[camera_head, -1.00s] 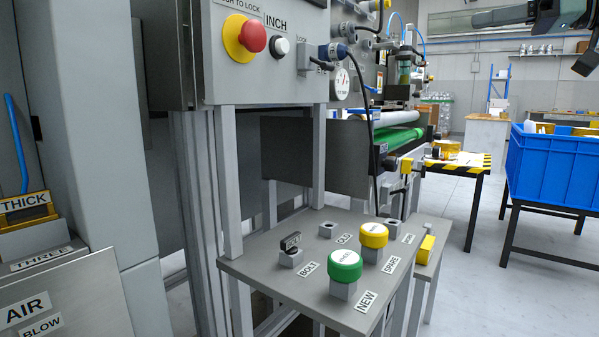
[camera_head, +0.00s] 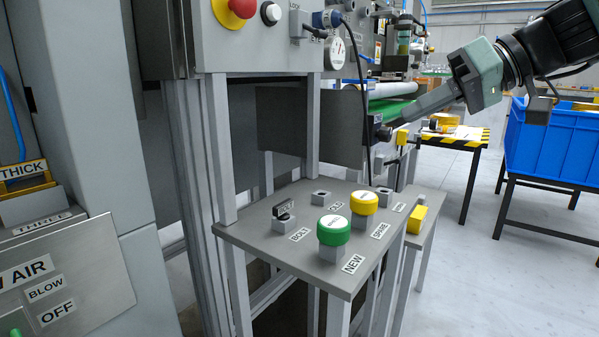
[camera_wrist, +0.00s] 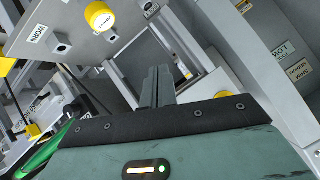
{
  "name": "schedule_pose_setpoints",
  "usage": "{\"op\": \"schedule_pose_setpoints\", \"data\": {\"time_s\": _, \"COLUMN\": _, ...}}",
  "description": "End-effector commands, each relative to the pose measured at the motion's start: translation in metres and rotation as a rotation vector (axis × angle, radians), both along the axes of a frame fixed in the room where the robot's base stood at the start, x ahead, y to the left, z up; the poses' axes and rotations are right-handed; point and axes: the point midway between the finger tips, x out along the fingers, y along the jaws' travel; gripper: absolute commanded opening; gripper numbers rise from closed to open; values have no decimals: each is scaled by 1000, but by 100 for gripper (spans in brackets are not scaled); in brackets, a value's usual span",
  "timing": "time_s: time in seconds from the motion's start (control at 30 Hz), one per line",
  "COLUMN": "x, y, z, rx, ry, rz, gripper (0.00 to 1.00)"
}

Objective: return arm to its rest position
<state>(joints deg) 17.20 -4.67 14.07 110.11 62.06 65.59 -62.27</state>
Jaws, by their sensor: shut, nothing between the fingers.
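My gripper (camera_head: 384,133) reaches in from the upper right of the head view, pointing left and slightly down. Its fingers are together with nothing between them. In the wrist view the closed fingers (camera_wrist: 157,87) stand up in the middle of the picture, over open space between grey frames.
The shelf bears a green-topped part (camera_head: 334,230), a yellow-topped part (camera_head: 364,202) and a black-handled part (camera_head: 284,211). A control panel with a red button (camera_head: 241,8) hangs above. A blue crate (camera_head: 545,160) stands at right. Floor (camera_head: 490,270) at lower right is clear.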

Motion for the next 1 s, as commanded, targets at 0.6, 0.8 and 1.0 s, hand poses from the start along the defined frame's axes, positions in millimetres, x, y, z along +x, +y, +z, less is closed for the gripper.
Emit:
{"op": "schedule_pose_setpoints", "data": {"time_s": 0.6, "x": -215, "y": 48, "z": -255, "rx": -783, "ry": 417, "rz": 41, "gripper": 0}}
{"op": "schedule_pose_setpoints", "data": {"time_s": 0.8, "x": -242, "y": 36, "z": -264, "rx": -885, "ry": 363, "rz": 48, "gripper": 0}}
{"op": "schedule_pose_setpoints", "data": {"time_s": 1.0, "x": -241, "y": 36, "z": -229, "rx": -882, "ry": 367, "rz": 45, "gripper": 0}}
